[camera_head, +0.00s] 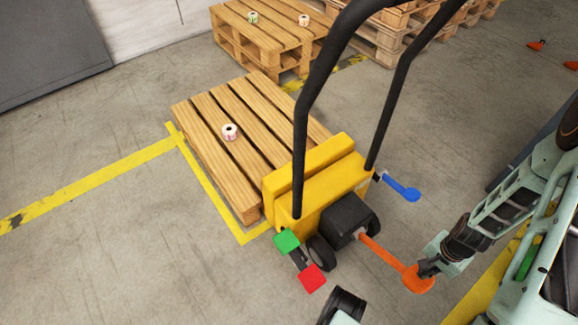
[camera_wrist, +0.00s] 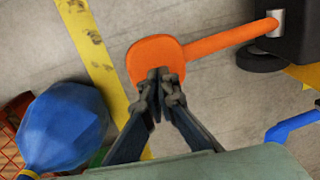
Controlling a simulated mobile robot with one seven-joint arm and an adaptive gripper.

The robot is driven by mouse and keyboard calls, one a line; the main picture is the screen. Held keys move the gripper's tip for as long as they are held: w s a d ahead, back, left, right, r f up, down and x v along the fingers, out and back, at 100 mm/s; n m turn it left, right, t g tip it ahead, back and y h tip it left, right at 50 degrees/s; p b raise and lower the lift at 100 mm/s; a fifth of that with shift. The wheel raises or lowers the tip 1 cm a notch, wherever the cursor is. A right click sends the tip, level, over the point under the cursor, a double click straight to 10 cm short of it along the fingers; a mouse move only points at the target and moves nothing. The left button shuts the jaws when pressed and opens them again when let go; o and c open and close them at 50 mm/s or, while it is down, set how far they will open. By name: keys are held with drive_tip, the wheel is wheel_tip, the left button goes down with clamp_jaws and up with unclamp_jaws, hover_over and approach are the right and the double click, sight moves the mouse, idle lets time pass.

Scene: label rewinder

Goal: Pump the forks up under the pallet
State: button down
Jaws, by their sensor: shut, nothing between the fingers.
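A wooden pallet (camera_head: 222,110) lies on the floor inside yellow tape, with a small label roll (camera_head: 230,131) on it. A yellow pallet truck (camera_head: 325,190) with black handlebars (camera_head: 308,95) stands at its near end; its forks are hidden. An orange pump lever (camera_head: 380,253) reaches from the truck's black housing (camera_head: 348,217) toward my gripper and ends in a flat orange pad (camera_wrist: 152,60). My gripper (camera_head: 428,270) is shut and empty, its fingertips at the pad; in the wrist view the fingertips (camera_wrist: 158,77) overlap the pad's near edge. I cannot tell if they touch.
Green (camera_head: 287,241) and red (camera_head: 312,278) pedals sit at the truck's left, a blue lever (camera_head: 402,187) at its right. Stacked pallets (camera_head: 262,42) stand behind. A blue rounded object (camera_wrist: 62,128) is at left in the wrist view. The floor at left is clear.

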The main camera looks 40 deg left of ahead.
sight(418, 277)
drive_tip(key=shift+f+b, duration=1.25)
drive_tip(key=shift+f, duration=0.25)
wheel_tip(418, 277, down, 11)
wheel_tip(418, 277, up, 12)
drive_tip(key=p, duration=0.7)
drive_tip(key=shift+r+p, duration=0.2)
drive_tip(key=shift+p, duration=0.2)
drive_tip(key=shift+f, duration=0.1)
drive_tip(key=shift+s, duration=0.1)
idle(0.5)
